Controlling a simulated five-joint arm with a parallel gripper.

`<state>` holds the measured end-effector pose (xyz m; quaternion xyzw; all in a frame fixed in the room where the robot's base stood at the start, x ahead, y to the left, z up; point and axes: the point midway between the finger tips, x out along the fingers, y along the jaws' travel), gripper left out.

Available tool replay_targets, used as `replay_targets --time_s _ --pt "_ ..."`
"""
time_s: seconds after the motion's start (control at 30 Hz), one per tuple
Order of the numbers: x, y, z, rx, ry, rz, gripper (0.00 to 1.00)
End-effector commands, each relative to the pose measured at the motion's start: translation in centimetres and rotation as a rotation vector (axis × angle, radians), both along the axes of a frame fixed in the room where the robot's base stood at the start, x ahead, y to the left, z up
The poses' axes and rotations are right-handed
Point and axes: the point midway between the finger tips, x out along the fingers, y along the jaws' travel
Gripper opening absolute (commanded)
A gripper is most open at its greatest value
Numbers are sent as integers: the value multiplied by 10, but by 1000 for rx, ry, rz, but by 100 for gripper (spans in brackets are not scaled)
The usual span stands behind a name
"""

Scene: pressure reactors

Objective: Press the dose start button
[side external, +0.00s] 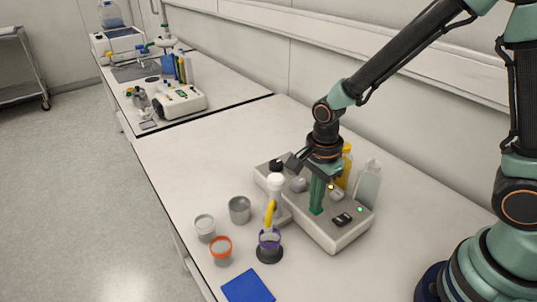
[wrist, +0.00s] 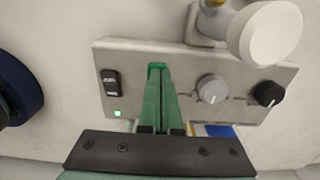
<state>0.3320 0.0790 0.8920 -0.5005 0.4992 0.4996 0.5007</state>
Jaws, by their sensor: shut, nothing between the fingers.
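The light grey device (side external: 333,236) stands on the bench under my gripper (side external: 316,211), with controls on its top panel. In the wrist view, my gripper (wrist: 157,68) has its green fingers together and empty, pointing at the panel between a black rocker switch (wrist: 111,82) and a grey knob (wrist: 211,88). A brighter green patch shows around the fingertips. It may be the dose start button, mostly covered by them. The fingertips are at or very near the panel; I cannot tell whether they touch or press it. A small green light (wrist: 118,113) is lit below the switch.
A black knob (wrist: 267,93) sits right of the grey one. A white round cap (wrist: 271,33) rises beside the panel. Bottles (side external: 368,184) stand behind the device. Cups (side external: 239,209) and a blue pad (side external: 247,287) lie in front.

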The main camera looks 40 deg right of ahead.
Motion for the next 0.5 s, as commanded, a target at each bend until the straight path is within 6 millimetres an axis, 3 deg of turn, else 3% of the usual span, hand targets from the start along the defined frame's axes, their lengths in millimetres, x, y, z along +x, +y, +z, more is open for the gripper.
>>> replay_targets --time_s 0.03,0.1,0.5 --pt "-3 -1 -11 -1 5 0 0" --pt "-3 -1 -13 -1 5 0 0" --pt "-3 -1 -6 -1 4 -1 0"
